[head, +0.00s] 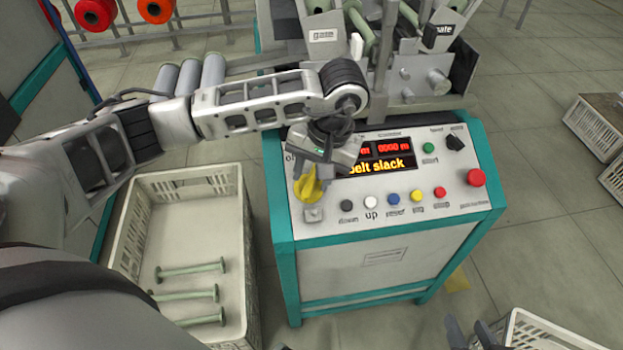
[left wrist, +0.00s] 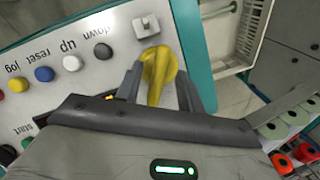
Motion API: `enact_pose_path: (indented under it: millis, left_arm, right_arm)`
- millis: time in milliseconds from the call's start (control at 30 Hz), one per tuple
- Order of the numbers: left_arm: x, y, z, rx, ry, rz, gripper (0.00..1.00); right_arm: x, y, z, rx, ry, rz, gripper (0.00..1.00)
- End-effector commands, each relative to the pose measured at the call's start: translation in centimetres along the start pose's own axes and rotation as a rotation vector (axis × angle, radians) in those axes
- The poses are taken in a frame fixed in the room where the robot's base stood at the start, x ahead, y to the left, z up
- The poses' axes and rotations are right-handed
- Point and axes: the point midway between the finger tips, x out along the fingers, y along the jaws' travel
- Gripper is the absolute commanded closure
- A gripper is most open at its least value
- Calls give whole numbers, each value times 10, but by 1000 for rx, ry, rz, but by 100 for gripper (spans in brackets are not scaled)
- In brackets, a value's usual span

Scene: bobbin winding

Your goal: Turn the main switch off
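The control panel (head: 400,205) is the sloped white top of a teal-edged machine. A yellow rotary knob (head: 309,185), which I take for the main switch, sits at its left end. My left gripper (head: 318,172) is over the knob, partly covering it. In the left wrist view the yellow knob (left wrist: 158,75) lies between the two dark fingers (left wrist: 160,88); I cannot tell whether they press on it. The panel display (head: 382,166) is lit and reads "belt slack". My right gripper (head: 470,333) shows only dark fingertips, apart and empty, at the bottom edge.
Several buttons line the panel, with a red mushroom button (head: 476,177) at the right and a black selector (head: 455,142) above it. A white crate (head: 235,200) with green bobbins stands left of the machine. Another crate (head: 540,330) is at the bottom right.

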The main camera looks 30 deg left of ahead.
Motion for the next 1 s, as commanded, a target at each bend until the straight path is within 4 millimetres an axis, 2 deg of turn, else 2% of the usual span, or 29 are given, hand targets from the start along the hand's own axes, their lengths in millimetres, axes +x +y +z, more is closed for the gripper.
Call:
enact_pose_path:
  millis: [167,467,567,600,633,1000]
  left_arm:
    - [14,0,0,-1,0,0,62]
    - [17,0,0,-1,1,1,62]
    - [16,0,0,-1,0,1,84]
    - [16,0,0,-1,0,1,95]
    - [16,0,0,-1,0,1,100]
    - [17,-1,0,-34,1,14,100]
  right_arm:
    - [3,1,3,0,-6,-1,64]
    - [3,1,3,0,-5,0,64]
    - [3,1,2,0,-4,0,64]
    - [2,1,2,0,-3,0,64]
    - [2,1,2,0,-3,1,64]
    - [3,2,3,1,-1,1,64]
